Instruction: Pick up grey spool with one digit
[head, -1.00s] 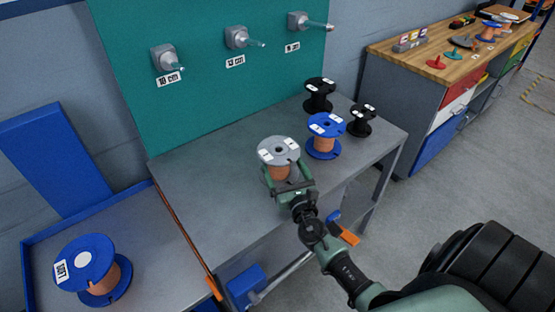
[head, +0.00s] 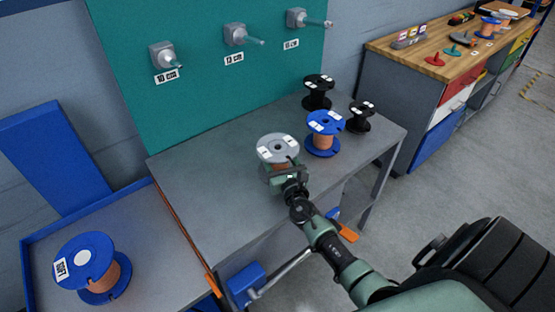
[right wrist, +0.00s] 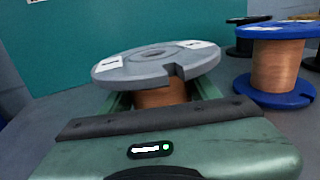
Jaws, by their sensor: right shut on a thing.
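The grey spool (head: 278,148) with copper winding stands upright near the front of the grey table in the head view. White labels are on its top disc, but I cannot read them. My right gripper (head: 287,174) is shut on the grey spool from the front, its fingers around the winding below the top disc. In the right wrist view the spool's notched grey top disc (right wrist: 157,64) sits just above the gripper body, and the fingers (right wrist: 162,98) are mostly hidden. I cannot tell whether the spool is off the table. My left gripper is not in view.
A blue spool (head: 323,133) stands close behind to the right, with two black spools (head: 318,91) (head: 361,116) beyond. Pegs with length labels (head: 166,60) stick out of the teal board.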

